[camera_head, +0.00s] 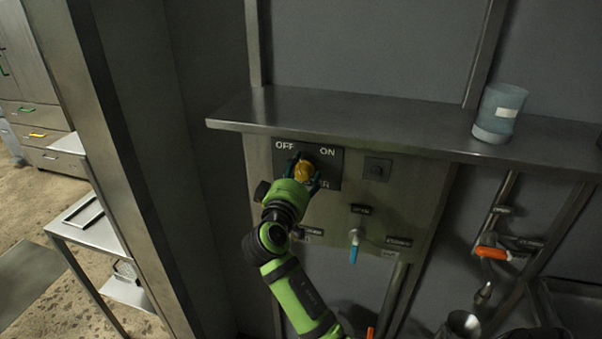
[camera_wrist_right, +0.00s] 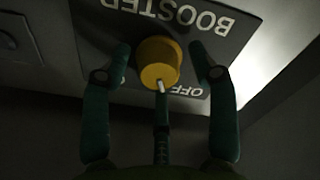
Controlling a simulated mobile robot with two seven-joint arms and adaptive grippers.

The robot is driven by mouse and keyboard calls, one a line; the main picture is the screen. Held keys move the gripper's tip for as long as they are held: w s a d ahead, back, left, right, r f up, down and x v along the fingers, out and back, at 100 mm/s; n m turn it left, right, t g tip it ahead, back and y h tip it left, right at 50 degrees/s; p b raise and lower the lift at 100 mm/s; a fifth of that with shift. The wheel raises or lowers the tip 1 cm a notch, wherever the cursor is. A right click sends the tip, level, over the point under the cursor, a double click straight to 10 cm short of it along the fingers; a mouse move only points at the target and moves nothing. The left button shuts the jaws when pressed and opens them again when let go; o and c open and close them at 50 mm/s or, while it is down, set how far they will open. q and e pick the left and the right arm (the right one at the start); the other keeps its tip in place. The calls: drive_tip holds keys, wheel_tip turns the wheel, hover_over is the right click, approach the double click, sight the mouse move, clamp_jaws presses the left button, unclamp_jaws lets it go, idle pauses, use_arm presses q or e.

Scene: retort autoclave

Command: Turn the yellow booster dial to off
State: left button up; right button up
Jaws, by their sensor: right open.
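The yellow booster dial (camera_head: 303,171) sits on a dark plate (camera_head: 329,170) marked OFF at upper left and ON at upper right. In the right wrist view the dial (camera_wrist_right: 158,60) appears upside down under the word BOOSTER. Its white pointer mark points down in that view, between the labels and close to the OFF lettering (camera_wrist_right: 188,92). My right gripper (camera_head: 304,174) is at the dial. In the wrist view the dark green fingers of this gripper (camera_wrist_right: 160,72) are open on either side of the dial, with visible gaps. The ON label is mostly hidden there. My left gripper is not in view.
A metal shelf (camera_head: 400,123) juts out just above the panel and holds a translucent container (camera_head: 498,112). A small square fitting (camera_head: 377,169) is right of the dial plate. A blue-handled valve (camera_head: 354,246) and an orange-handled valve (camera_head: 492,253) are lower right.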

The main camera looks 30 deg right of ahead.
drive_tip(key=shift+s+f, duration=0.1)
drive_tip(key=shift+s+a, duration=0.15)
drive_tip(key=shift+a, duration=0.15)
drive_tip(key=v, duration=1.1)
drive_tip(key=shift+s, duration=0.15)
